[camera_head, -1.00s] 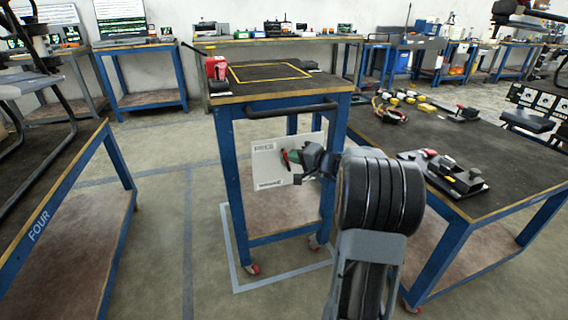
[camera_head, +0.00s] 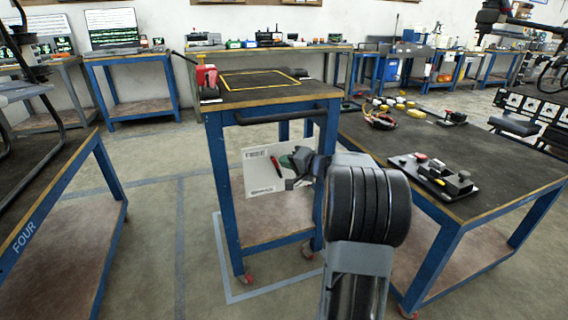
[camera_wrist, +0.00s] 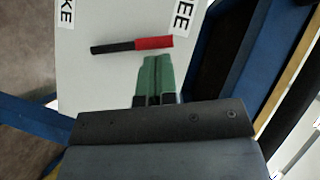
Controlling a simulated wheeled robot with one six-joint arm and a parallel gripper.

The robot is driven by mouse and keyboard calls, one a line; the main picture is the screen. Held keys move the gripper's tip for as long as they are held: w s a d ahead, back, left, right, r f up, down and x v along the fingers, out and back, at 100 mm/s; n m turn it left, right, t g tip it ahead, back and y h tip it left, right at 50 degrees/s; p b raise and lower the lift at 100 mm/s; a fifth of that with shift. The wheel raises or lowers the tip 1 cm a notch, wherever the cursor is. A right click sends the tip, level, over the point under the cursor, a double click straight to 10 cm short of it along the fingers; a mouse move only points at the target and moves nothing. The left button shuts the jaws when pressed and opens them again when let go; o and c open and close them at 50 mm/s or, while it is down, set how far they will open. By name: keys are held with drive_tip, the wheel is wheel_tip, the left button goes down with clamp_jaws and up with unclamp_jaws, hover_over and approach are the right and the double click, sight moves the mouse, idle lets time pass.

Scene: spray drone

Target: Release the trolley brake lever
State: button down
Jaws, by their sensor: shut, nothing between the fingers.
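The brake lever (camera_wrist: 132,45) is a black bar with a red end on a white panel (camera_wrist: 95,85) on the trolley's front. In the wrist view its red end points toward the label ending in "EE", its black end toward the side labelled "KE". In the head view the lever (camera_head: 275,163) shows as a tilted red strip. The trolley (camera_head: 262,92) has blue legs and a dark top. My gripper (camera_wrist: 157,60), with green fingertips, is shut and empty, its tips just beside the lever near the red part. I cannot tell whether they touch.
A black push handle (camera_head: 281,116) runs along the trolley above the panel. A blue table (camera_head: 440,212) with a black device (camera_head: 438,177) stands close on the right. Another table (camera_head: 45,175) stands on the left, with open floor between.

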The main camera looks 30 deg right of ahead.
drive_tip(key=d+p+v, duration=0.2)
drive_tip(key=v, duration=1)
drive_tip(key=shift+w, duration=0.25)
drive_tip(key=shift+r+p, duration=0.2)
drive_tip(key=shift+p, duration=0.1)
drive_tip(key=s+a+r+n+g+y+p, duration=0.1)
drive_tip(key=s+a+r+n+g+p, duration=0.1)
drive_tip(key=a+r+g+p, duration=0.5)
drive_tip(key=s+a+r+n+g+p, duration=0.1)
drive_tip(key=a+r+n+p, duration=0.3)
drive_tip(key=a+p, duration=0.65)
drive_tip(key=s+a+r+n+g+h+p, duration=0.1)
drive_tip(key=s+a+r+n+h+p, duration=0.1)
drive_tip(key=s+a+r+p, duration=0.3)
drive_tip(key=s+a+r+n+g+h+p, duration=0.2)
drive_tip(key=s+a+r+h+p, duration=0.2)
drive_tip(key=r+p, duration=0.6)
drive_tip(key=shift+s+a+r+p, duration=0.3)
drive_tip(key=shift+s+a+p, duration=0.4)
drive_tip(key=shift+s+p, duration=0.45)
